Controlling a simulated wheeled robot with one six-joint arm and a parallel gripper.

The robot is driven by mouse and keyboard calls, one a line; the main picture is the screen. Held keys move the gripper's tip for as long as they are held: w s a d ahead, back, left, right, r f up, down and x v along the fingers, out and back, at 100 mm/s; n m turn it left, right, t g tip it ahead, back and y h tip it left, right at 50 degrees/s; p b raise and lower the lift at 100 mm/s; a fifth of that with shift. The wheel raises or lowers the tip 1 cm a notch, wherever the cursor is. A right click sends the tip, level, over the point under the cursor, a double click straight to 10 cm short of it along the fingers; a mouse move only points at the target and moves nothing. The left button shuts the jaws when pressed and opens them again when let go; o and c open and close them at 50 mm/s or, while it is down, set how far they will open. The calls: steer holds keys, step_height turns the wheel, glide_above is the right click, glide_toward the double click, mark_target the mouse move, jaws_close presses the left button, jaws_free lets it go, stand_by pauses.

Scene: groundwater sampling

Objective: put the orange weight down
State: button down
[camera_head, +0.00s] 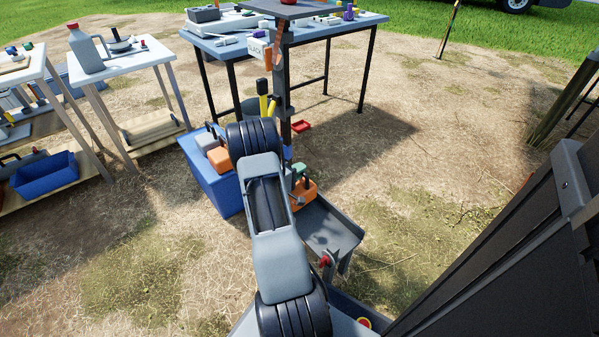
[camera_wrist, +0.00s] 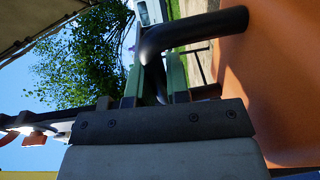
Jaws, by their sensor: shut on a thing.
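The orange weight (camera_head: 306,191) shows just right of my arm in the head view, partly hidden by it. It is close to the far end of a grey tray (camera_head: 335,232); I cannot tell whether it touches it. In the wrist view, tilted on its side, the orange weight (camera_wrist: 284,85) fills the right edge, and its black bent handle (camera_wrist: 195,32) runs to my gripper. My gripper (camera_wrist: 156,85), with greenish fingers, is shut on that handle. In the head view, only a little of my gripper (camera_head: 299,172) shows, above the weight.
A blue crate (camera_head: 222,190) with an orange block (camera_head: 220,158) stands left of my arm. A grey-blue table (camera_head: 345,24) with small items is behind. A white table (camera_head: 125,62) with a jug (camera_head: 86,52) stands at left. Dry ground right of the tray is clear.

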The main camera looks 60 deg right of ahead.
steer(key=shift+w+d+f, duration=0.15)
steer(key=shift+d+f, duration=0.1)
steer(key=shift+f, duration=0.05)
step_height(320, 180, down, 3)
steer(key=shift+f+b, duration=0.1)
steer(key=shift+b, duration=1.05)
steer(key=c, duration=1.1)
jaws_free()
